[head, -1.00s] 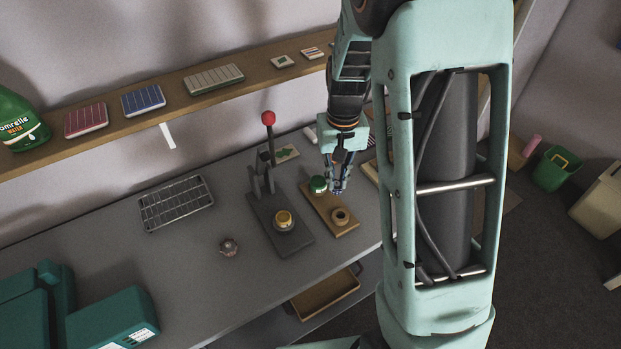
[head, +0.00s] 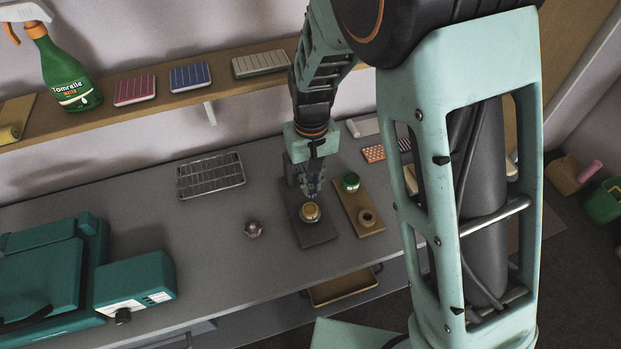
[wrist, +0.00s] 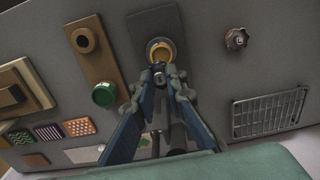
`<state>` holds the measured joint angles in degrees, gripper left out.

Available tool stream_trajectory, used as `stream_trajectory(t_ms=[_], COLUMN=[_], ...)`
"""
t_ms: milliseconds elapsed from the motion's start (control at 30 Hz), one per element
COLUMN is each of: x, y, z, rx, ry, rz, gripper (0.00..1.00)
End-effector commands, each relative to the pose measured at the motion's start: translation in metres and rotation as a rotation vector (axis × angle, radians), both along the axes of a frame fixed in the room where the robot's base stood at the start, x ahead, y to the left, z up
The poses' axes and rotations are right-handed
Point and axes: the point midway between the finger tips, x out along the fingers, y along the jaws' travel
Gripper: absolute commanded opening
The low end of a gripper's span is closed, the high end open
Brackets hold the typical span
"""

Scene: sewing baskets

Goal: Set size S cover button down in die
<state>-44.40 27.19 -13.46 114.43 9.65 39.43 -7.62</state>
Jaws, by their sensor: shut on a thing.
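The die (head: 310,212) is a yellow ring on the dark base plate (head: 318,235) of the press; it also shows in the wrist view (wrist: 160,46). My gripper (head: 312,194) is over the die, pointing down. In the wrist view my gripper (wrist: 160,78) is shut on a small dark round piece (wrist: 159,68), seemingly the cover button, at the near edge of the die. I cannot tell whether the piece touches the die. Its size mark is not readable. My arm hides the press lever in the head view.
A small metallic object (head: 253,229) and a wire rack (head: 210,175) are left. A teal machine (head: 135,279) stands front left. A shelf (head: 190,99) runs behind.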

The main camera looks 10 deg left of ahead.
Motion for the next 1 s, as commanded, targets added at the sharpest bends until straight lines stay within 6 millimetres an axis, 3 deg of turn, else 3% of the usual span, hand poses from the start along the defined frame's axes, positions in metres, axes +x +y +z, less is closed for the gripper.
stream_trajectory(t_ms=[267,800,1000], x=[-0.002,-0.001,-0.001], y=[0.003,0.003,0.002], z=[-0.011,-0.06,-0.065], rx=[0.0,0.0,0.0], ry=[0.0,0.0,0.0], rz=[0.008,0.007,0.006], gripper=[0.0,0.0,0.0])
